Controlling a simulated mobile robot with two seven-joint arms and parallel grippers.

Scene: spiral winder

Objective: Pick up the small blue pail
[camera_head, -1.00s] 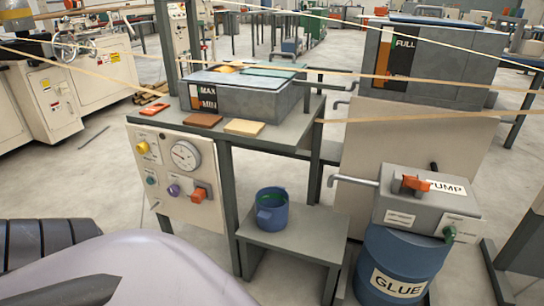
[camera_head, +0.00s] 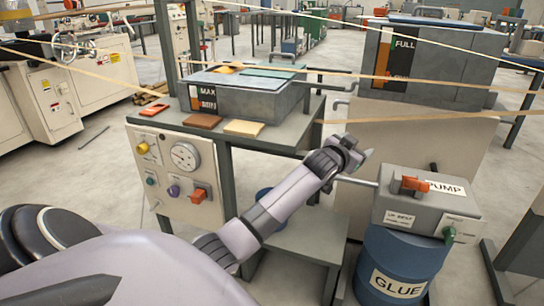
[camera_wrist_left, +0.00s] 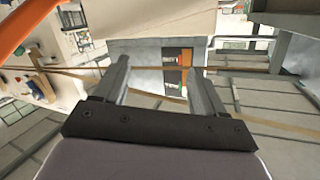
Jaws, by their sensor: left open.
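The small blue pail (camera_head: 263,194) stands on the low grey shelf (camera_head: 310,243) under the bench. My left gripper (camera_head: 362,156) is up and to the right of the pail, near the pump's pipe. In the left wrist view its two fingers (camera_wrist_left: 158,75) are spread apart with nothing between them. The pail is not seen in the left wrist view. My right gripper is not in view.
A grey pump box (camera_head: 425,205) with an orange handle sits on a blue glue drum (camera_head: 400,265) right of the shelf. The bench (camera_head: 290,135) with a grey tank (camera_head: 245,98) stands above and behind. Tan strips (camera_head: 440,117) stretch across the view.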

